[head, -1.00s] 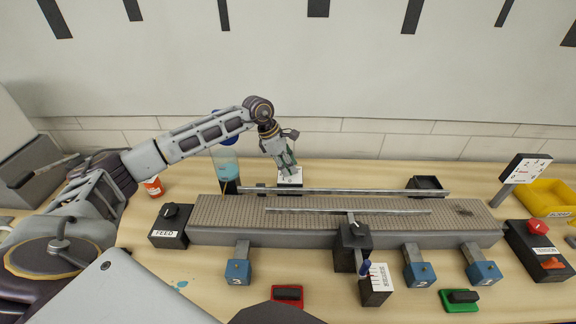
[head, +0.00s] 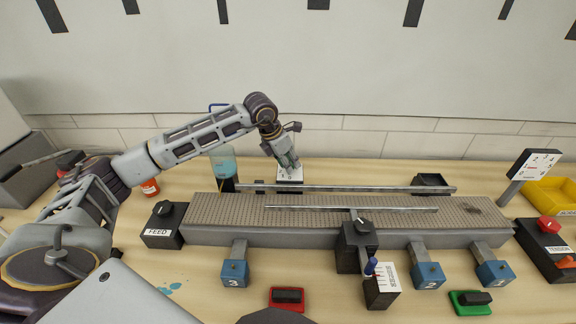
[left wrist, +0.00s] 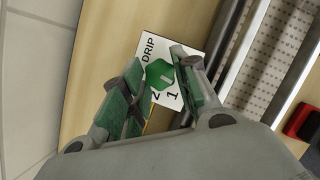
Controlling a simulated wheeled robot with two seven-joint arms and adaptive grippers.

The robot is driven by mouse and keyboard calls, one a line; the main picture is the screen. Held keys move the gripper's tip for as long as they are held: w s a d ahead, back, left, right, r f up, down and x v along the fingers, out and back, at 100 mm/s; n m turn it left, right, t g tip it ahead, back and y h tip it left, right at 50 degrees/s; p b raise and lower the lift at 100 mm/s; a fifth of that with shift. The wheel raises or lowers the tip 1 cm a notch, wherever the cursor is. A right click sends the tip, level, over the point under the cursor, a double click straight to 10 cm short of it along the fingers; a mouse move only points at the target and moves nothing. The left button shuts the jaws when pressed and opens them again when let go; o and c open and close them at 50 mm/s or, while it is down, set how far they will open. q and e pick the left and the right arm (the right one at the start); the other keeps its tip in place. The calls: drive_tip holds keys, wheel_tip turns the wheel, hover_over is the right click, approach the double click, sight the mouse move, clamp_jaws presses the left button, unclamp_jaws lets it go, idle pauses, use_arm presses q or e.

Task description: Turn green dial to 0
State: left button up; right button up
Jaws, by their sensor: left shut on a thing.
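The green dial (left wrist: 164,80) sits on a white plate (left wrist: 147,52) marked DRIP in the left wrist view. The digits 1 and 2 show on the plate; a 0 is not visible, and part of the plate is hidden by my fingers. My left gripper (left wrist: 160,82) has its green-padded fingers on either side of the dial and is shut on it. In the head view my left gripper (head: 289,166) reaches down to the white plate (head: 290,178) behind the conveyor and hides the dial. My right gripper is not in view.
The conveyor (head: 215,207) with metal rails runs in front of the dial plate. A blue-liquid container (head: 222,164) stands left of it, close to my left arm. The wall is close behind.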

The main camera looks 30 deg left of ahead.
use_arm(q)
drive_tip(key=shift+n+y+b, duration=0.3)
drive_tip(key=shift+n+b, duration=0.2)
drive_tip(key=shift+n, duration=0.4)
drive_tip(key=shift+r, duration=0.1)
drive_tip(key=o, duration=0.9)
drive_tip(key=shift+o, duration=0.5)
drive_tip(key=v, duration=1.2)
drive_tip(key=shift+s, duration=0.15)
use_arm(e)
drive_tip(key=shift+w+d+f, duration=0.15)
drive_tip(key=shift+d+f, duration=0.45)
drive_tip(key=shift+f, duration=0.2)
use_arm(q)
drive_tip(key=shift+d, duration=0.1)
